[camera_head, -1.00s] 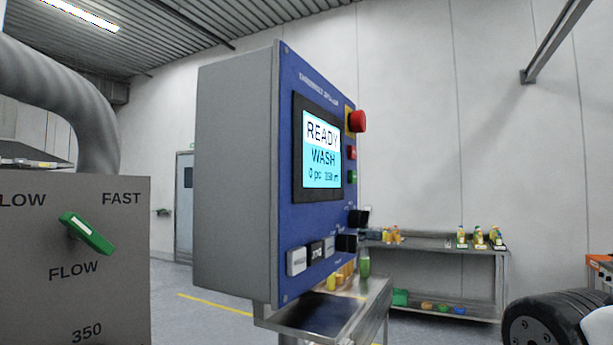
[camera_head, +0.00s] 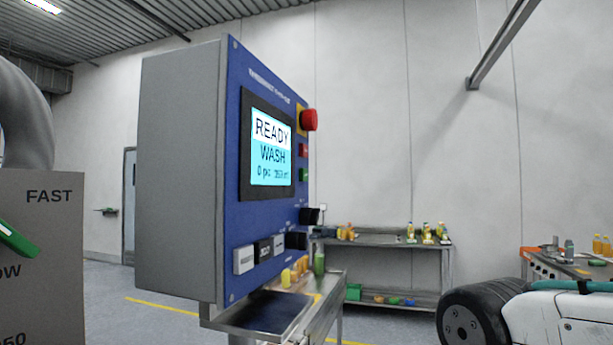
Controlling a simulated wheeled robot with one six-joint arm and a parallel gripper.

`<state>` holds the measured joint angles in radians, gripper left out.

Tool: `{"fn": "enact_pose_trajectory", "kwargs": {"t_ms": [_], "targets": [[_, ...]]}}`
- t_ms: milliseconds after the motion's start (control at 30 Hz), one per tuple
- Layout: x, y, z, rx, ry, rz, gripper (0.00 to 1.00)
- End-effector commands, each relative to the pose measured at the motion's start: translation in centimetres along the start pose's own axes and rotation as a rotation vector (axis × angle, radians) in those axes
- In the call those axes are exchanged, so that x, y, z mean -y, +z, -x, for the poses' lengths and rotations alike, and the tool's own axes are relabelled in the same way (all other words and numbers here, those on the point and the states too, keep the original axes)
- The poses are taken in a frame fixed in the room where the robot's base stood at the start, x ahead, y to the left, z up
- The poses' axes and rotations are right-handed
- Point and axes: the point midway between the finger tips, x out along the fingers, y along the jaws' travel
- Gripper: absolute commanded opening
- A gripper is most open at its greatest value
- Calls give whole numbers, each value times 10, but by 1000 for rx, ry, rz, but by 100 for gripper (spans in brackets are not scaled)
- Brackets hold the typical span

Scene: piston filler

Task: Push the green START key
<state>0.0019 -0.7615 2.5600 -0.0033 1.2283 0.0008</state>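The blue control panel (camera_head: 236,200) stands on the front of a grey cabinet (camera_head: 177,170), seen at a steep angle. Its screen (camera_head: 271,150) reads READY and WASH, with a small line of figures below. A green key (camera_head: 304,175) sits near the panel's right edge, under a red key (camera_head: 304,150) and a large red mushroom button (camera_head: 309,120) on a yellow plate. The green key's label is too small to read. My gripper is not in view; a dark and white part at the lower right may belong to my arm.
Black knobs (camera_head: 310,215) and a row of rectangular keys (camera_head: 244,260) sit low on the panel. A steel tray (camera_head: 262,312) juts out below. A shelf table (camera_head: 385,240) with bottles stands behind. A grey box (camera_head: 55,250) with a green lever stands at the left.

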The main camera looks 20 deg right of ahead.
Motion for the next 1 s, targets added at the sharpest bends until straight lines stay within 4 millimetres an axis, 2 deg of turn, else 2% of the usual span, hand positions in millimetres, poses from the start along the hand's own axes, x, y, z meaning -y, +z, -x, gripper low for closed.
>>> {"fn": "enact_pose_trajectory", "kwargs": {"t_ms": [33, 100, 1000], "targets": [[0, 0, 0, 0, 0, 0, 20], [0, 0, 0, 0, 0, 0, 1], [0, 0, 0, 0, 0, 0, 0]]}}
